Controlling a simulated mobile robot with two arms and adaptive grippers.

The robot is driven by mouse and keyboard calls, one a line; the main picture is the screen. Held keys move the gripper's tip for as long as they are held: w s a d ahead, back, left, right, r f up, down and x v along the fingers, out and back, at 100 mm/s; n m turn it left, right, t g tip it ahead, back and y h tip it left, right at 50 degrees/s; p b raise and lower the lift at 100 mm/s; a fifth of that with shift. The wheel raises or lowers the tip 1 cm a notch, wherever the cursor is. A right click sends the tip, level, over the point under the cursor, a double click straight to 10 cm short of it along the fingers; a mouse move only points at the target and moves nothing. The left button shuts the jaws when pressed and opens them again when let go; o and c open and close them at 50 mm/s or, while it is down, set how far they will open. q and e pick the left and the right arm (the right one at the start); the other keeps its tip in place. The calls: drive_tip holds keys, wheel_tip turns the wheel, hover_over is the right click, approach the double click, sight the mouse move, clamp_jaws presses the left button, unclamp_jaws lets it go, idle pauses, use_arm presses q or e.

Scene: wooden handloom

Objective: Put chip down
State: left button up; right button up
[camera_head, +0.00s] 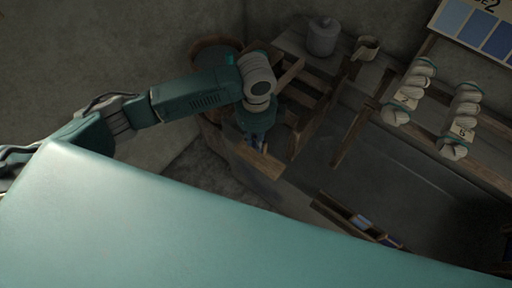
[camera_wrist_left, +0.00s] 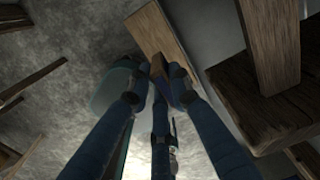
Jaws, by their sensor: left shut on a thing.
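My left gripper (camera_head: 257,140) reaches down beside the wooden loom frame in the head view, partly hidden by its own wrist. In the left wrist view its blue fingers (camera_wrist_left: 158,82) are closed on a small thin piece, which I take to be the chip (camera_wrist_left: 158,66). Most of the chip is hidden by the fingertips. A pale wooden board (camera_head: 258,159) lies right by the fingertips, and it also shows in the left wrist view (camera_wrist_left: 153,30). I cannot tell whether the chip touches it. My right gripper is not in view.
A wooden rack (camera_head: 334,210) with blue chips (camera_head: 361,221) stands lower right. A grey jar (camera_head: 322,37) and a small cup (camera_head: 366,47) sit at the back. A round wooden tub (camera_head: 214,45) is behind my arm.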

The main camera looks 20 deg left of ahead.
use_arm(q)
drive_tip(key=shift+f, duration=2.7)
drive_tip(key=o, duration=1)
drive_tip(key=shift+c, duration=0.2)
drive_tip(key=shift+r, duration=0.1)
wheel_tip(320, 180, up, 12)
drive_tip(key=shift+r, duration=0.1)
